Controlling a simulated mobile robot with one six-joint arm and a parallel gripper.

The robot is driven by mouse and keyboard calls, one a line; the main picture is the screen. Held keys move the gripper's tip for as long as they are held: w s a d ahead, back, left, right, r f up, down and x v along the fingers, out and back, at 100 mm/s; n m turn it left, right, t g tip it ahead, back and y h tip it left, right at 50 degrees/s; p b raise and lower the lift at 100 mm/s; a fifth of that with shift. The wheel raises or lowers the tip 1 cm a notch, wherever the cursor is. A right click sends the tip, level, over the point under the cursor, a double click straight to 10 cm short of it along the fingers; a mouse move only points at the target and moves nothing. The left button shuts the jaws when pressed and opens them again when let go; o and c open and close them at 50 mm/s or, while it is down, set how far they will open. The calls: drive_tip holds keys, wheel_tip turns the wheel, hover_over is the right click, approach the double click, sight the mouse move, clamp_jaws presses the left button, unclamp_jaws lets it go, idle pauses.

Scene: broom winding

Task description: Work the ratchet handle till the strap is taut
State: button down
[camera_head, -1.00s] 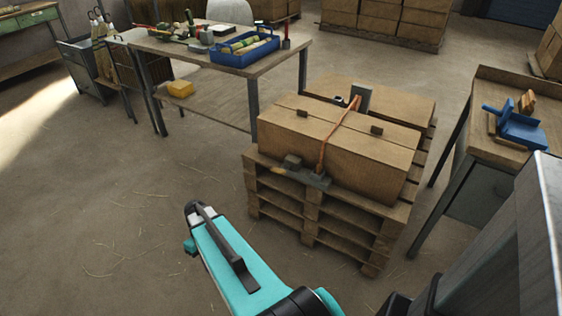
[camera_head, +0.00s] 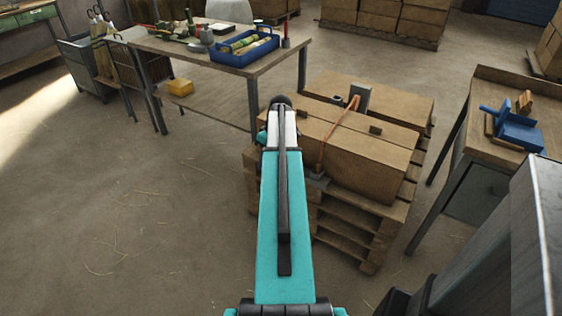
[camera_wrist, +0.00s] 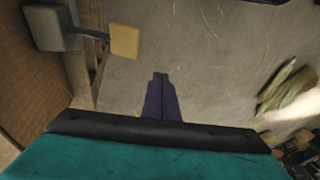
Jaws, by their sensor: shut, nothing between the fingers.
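An orange strap (camera_head: 333,135) runs over the brown boxes (camera_head: 365,155) on a wooden pallet (camera_head: 355,225). It comes down the front face to a grey fitting (camera_head: 318,179), partly hidden by my arm. In the wrist view, a grey block (camera_wrist: 50,27) with a short rod and a square tan grip (camera_wrist: 125,41), seemingly the ratchet and handle, stands beside the box side. My gripper (camera_wrist: 160,76) is shut and empty, apart from the grip, which lies up and left of the fingertips. In the head view my arm hides the gripper and the handle.
A workbench (camera_head: 160,45) with a blue tray (camera_head: 243,48) stands behind at the left. A side table (camera_head: 495,150) with a blue tool (camera_head: 520,128) stands at the right. Open floor lies left of the pallet.

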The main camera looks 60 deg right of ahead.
drive_tip(key=s+d+r+t, duration=0.1)
drive_tip(key=s+d+r, duration=0.6)
drive_tip(key=d+r, duration=0.2)
drive_tip(key=shift+s+d+r+h, duration=0.3)
drive_tip(key=shift+r+h, duration=0.1)
drive_tip(key=shift+r, duration=0.45)
drive_tip(key=x, duration=0.8)
drive_tip(key=p+x, duration=0.1)
drive_tip(key=x, duration=0.3)
drive_tip(key=shift+s+a, duration=0.2)
drive_tip(key=shift+a, duration=0.2)
drive_tip(key=shift+a+f, duration=0.4)
drive_tip(key=shift+f, duration=0.4)
drive_tip(key=shift+s+f, duration=0.1)
drive_tip(key=shift+a, duration=0.1)
